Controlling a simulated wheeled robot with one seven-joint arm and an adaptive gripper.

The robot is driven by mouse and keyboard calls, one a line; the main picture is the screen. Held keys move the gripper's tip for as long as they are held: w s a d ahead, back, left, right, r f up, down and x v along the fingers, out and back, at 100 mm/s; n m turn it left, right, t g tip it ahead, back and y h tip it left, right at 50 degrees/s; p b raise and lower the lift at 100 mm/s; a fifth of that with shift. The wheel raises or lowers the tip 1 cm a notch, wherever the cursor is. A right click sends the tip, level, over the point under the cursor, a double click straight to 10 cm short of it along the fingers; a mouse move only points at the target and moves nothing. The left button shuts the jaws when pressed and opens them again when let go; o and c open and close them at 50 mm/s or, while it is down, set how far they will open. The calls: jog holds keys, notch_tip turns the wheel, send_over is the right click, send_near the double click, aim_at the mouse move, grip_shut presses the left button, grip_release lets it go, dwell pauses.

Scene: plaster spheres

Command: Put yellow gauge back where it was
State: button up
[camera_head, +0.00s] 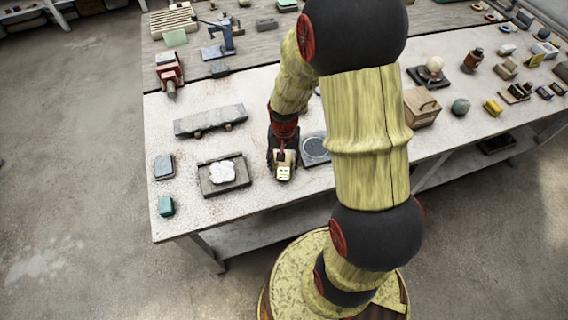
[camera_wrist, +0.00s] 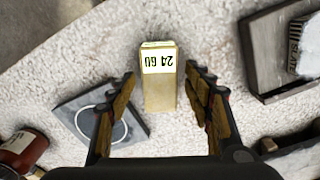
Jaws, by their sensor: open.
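A yellow block with a white label reading "24 GU", which I take for the yellow gauge, stands out in the wrist view (camera_wrist: 160,92). In the head view its labelled end (camera_head: 283,173) shows just below my gripper (camera_head: 283,155), at the table's near edge. In the wrist view my gripper (camera_wrist: 160,80) is open, with one finger on each side of the block and a gap at both sides. I cannot tell whether the block rests on the table or how far down the fingers reach.
A dark square plate with a ring (camera_head: 316,149) lies just right of my gripper. A tray with a white lump (camera_head: 205,187) lies to the left. A long grey slab (camera_head: 210,120) is behind the tray. A red-brown jar (camera_wrist: 25,148) shows in the wrist view.

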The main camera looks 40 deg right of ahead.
notch_tip(320, 180, up, 11)
jog(key=p, duration=0.2)
notch_tip(320, 180, up, 14)
jog(key=n+t, duration=0.3)
jog(key=n, duration=0.1)
send_over(284, 163)
jog(key=s+a, duration=0.4)
jog(key=a, duration=0.3)
jog(key=s+a+r+n+t, duration=0.2)
jog(key=s+a+r, duration=0.3)
jog(key=s+r, duration=0.3)
jog(key=shift+s+r+n+t, duration=0.15)
jog(key=shift+r+n+t, duration=0.15)
jog(key=shift+n, duration=0.6)
jog(key=shift+f, duration=0.1)
